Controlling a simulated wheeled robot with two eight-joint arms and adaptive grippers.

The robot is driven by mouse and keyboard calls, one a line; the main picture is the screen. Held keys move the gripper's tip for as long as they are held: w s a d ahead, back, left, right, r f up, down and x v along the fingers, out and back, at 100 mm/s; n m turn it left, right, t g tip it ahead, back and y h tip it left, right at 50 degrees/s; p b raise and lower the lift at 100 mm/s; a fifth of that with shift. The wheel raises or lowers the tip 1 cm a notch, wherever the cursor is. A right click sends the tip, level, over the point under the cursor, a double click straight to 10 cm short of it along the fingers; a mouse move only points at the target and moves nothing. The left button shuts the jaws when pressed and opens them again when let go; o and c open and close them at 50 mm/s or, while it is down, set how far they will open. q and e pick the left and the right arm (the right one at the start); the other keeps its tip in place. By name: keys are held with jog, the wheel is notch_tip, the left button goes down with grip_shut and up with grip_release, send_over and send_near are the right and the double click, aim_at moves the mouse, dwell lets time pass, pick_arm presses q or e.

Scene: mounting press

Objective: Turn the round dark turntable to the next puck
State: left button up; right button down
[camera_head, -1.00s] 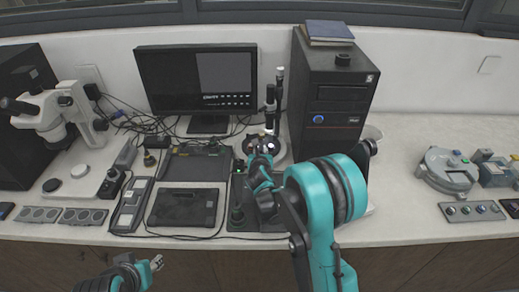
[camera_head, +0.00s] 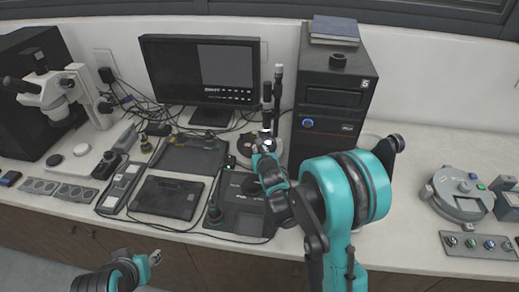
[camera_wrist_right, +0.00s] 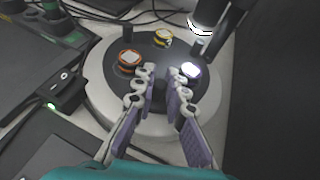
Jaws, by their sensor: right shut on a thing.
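The round dark turntable (camera_wrist_right: 147,50) sits on a white round base (camera_wrist_right: 97,88) in the right wrist view. It bears an orange-rimmed puck (camera_wrist_right: 129,59) at left, a yellow-rimmed puck (camera_wrist_right: 163,38) at the back and a brightly lit puck (camera_wrist_right: 190,70) at right, below a black instrument tube. My right gripper (camera_wrist_right: 161,76) reaches over the turntable, shut on a part of it near the middle; the fingers hide what exactly. In the head view my right gripper (camera_head: 262,148) covers much of the turntable. My left gripper (camera_head: 155,257) is low at the front, away from the bench; its jaws are too small to read.
A black computer tower (camera_head: 325,105) stands close right of the turntable, and a monitor (camera_head: 205,72) behind left. A black box with a lit switch (camera_wrist_right: 62,88) is close left. Dark trays (camera_head: 165,197) and a microscope (camera_head: 55,90) lie further left. Bare bench (camera_head: 405,230) shows at right.

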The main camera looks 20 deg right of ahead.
dwell(0.4)
jog(key=c, duration=1.8)
grip_release()
jog(key=v, duration=1.2)
